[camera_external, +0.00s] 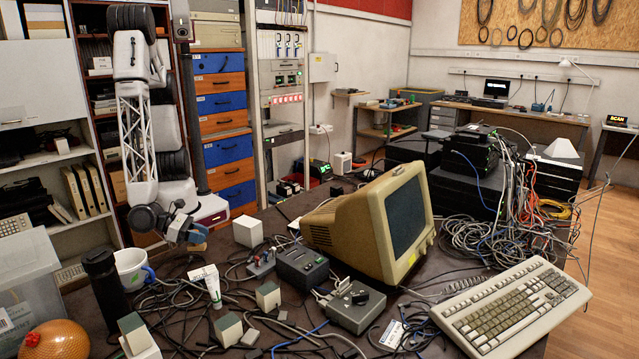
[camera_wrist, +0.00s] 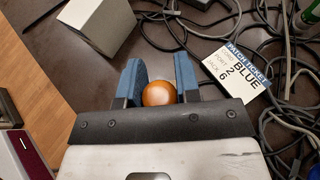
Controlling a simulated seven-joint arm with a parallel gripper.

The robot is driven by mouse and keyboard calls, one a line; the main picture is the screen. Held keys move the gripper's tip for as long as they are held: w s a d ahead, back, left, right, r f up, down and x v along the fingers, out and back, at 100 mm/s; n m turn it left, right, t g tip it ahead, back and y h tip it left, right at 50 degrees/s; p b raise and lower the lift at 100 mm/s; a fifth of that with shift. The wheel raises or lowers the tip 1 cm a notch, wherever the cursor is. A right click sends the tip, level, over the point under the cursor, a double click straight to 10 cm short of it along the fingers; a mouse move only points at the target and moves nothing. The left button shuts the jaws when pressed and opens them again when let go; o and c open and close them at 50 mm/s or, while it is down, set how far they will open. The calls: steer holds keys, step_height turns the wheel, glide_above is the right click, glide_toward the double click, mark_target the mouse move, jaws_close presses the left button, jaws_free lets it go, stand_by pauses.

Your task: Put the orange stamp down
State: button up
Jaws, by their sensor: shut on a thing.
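In the wrist view, the orange stamp (camera_wrist: 159,94) shows as a round, glossy orange top between the two blue fingers of my gripper (camera_wrist: 160,80). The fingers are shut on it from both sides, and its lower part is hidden. In the external view, my gripper (camera_external: 188,236) hangs low over the left part of the dark table, behind the white mug. A bit of orange shows at its fingertips. I cannot tell whether the stamp touches the table.
A white block (camera_external: 248,231) stands right of my gripper. A white mug (camera_external: 131,268) and black bottle (camera_external: 103,278) stand in front. Cables and a printed card (camera_wrist: 233,75) lie near. An old monitor (camera_external: 375,222) stands farther right. Some dark tabletop below my gripper is bare.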

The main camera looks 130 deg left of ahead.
steer(key=shift+f, duration=1.6)
steer(key=shift+f, duration=0.1)
steer(key=o, duration=0.9)
steer(key=shift+v, duration=6)
